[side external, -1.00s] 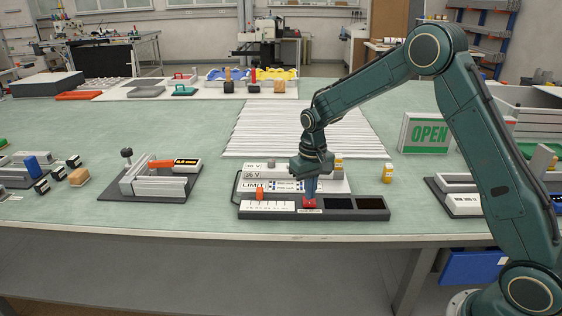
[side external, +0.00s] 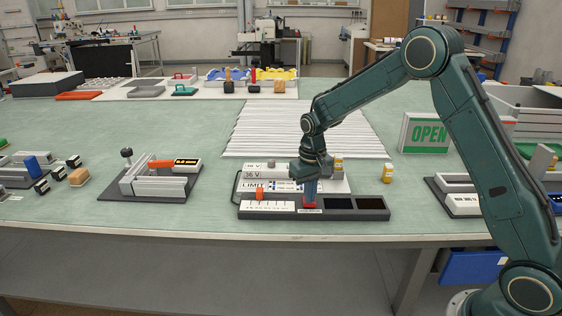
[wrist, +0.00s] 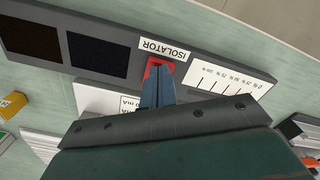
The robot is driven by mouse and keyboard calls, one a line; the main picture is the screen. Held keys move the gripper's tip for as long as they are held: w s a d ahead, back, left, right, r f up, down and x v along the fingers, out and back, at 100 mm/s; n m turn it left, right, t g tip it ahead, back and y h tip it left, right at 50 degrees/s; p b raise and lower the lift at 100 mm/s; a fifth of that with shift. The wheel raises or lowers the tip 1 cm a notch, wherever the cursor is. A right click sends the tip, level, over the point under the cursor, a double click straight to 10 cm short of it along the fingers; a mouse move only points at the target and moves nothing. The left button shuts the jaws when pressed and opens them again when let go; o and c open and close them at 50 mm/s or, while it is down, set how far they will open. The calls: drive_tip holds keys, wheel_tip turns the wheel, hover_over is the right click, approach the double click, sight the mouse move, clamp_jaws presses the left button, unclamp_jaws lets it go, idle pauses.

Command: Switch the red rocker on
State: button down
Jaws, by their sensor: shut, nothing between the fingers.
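The red rocker (wrist: 153,69) sits in a dark grey panel (wrist: 195,53), beside a white label reading ISOLATOR (wrist: 164,48). In the side external view the red rocker (side external: 309,205) shows only partly below my fingers. My gripper (side external: 310,199) is shut and empty, pointing down with its fingertips at the rocker. In the wrist view the blue fingers of my gripper (wrist: 157,78) overlap the rocker and hide part of it. I cannot tell whether they press on it, nor which way the rocker is tilted.
An orange slider knob (side external: 260,194) stands on the panel's white scale, left of my gripper. Two dark windows (side external: 355,203) lie to the right. A plate of white labels (side external: 255,175) stands behind.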

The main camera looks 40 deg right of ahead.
drive_tip(key=shift+f, duration=0.4)
idle(0.3)
drive_tip(key=shift+r, duration=3.55)
